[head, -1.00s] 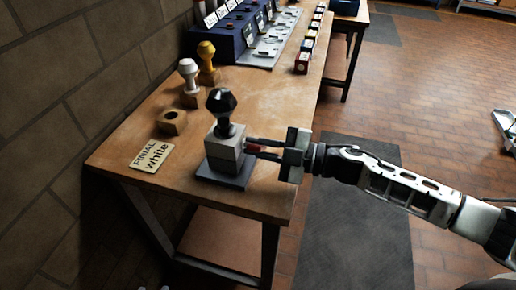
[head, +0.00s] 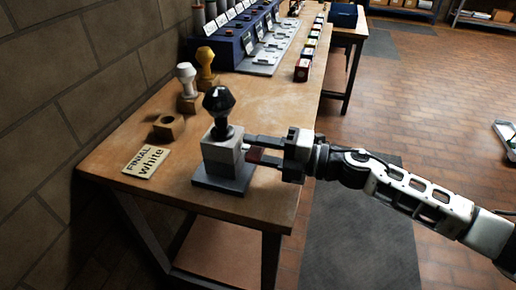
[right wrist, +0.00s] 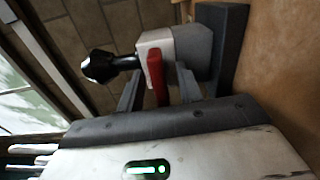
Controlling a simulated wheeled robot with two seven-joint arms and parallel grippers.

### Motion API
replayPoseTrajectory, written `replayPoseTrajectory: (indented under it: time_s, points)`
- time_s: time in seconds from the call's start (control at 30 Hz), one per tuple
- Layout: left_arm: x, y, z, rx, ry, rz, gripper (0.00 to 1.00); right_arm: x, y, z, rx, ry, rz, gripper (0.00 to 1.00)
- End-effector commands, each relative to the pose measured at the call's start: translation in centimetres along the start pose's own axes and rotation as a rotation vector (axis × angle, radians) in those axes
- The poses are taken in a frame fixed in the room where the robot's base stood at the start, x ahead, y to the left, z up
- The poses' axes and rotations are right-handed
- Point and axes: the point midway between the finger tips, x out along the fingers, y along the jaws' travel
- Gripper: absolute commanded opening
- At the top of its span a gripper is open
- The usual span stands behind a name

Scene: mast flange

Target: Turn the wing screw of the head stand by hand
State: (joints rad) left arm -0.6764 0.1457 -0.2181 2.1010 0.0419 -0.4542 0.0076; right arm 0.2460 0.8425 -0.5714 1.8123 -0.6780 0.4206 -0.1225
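The head stand (head: 222,150) is a grey block on a dark base plate (head: 223,180), near the front of the wooden bench. A black faceted finial (head: 219,102) stands upright in its top. The red wing screw (head: 255,155) sticks out of the block's right side. My right gripper (head: 262,149) is open, with its fingers reaching toward the block on either side of the screw. In the right wrist view the red wing (right wrist: 156,75) lies between the two fingers (right wrist: 158,90), with visible gaps on both sides. My left gripper is not in view.
A white finial (head: 187,78) and a yellow finial (head: 205,62) stand on wooden blocks behind. An empty wooden block (head: 168,127) and a "FINIAL white" card (head: 146,162) lie left of the stand. A blue rack (head: 240,45) is farther back.

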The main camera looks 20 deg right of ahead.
Motion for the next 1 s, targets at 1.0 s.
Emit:
replayPoseTrajectory:
  time_s: [1.0]
  points:
    - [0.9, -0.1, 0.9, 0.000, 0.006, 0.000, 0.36, -5.0, 0.0, 0.0, 0.003, 0.000, 0.001, 0.36]
